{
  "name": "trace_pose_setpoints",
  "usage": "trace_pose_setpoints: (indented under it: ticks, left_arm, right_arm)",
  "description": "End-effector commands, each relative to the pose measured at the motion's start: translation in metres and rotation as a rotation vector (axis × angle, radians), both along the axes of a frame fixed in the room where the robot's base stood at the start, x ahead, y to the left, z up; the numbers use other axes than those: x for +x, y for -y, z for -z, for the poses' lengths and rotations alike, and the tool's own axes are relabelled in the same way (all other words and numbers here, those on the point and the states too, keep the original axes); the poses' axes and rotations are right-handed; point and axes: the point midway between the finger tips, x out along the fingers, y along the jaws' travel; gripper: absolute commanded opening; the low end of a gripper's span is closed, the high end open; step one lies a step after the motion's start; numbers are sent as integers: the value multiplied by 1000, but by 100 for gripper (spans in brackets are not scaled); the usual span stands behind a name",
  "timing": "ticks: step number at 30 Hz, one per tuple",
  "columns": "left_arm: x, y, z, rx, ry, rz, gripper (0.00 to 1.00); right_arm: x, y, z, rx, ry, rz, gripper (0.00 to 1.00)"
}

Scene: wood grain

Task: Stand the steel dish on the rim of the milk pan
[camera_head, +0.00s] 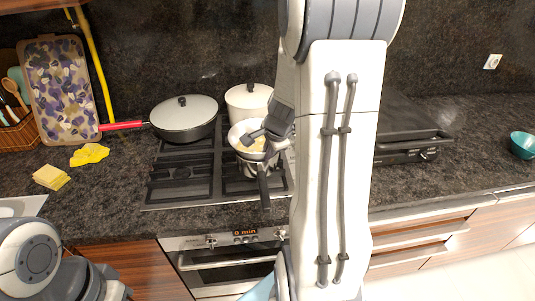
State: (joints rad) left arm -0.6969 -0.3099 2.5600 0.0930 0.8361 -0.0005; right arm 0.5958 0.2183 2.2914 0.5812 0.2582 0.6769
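The steel dish (238,130), a pale shallow bowl, is over the top of the milk pan (248,171) on the right side of the hob. The pan's dark handle (264,190) points toward the front edge. My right gripper (259,142) is at the dish's right side, with its fingers at the rim and partly covering it. I cannot tell whether they are closed on the rim, or whether the dish touches the pan. My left gripper (117,291) is low at the bottom left, away from both, and its fingers are mostly out of view.
A lidded black pan (185,122) with a red handle and a lidded white pot (247,101) stand at the back of the hob. A yellow cloth (89,154) and sponges (51,177) lie left. A teal bowl (523,145) is far right. My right arm hides the middle counter.

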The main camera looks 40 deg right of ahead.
Motion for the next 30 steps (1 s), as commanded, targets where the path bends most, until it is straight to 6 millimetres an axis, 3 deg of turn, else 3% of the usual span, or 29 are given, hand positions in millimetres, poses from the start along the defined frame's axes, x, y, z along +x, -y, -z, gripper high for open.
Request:
trace_pose_setpoints:
  ticks: [6, 9, 20, 30]
  left_arm:
    - [0, 0, 1, 0, 0, 0, 38]
    - [0, 0, 0, 0, 0, 0, 38]
    - [0, 0, -3, 0, 0, 0, 38]
    - [0, 0, -22, 0, 0, -1, 38]
  right_arm:
    - [1, 1, 0, -3, 3, 1, 0]
    - [0, 0, 0, 0, 1, 0, 33]
    - [0, 0, -4, 0, 1, 0, 33]
    - [-24, -6, -61, -4, 5, 1, 33]
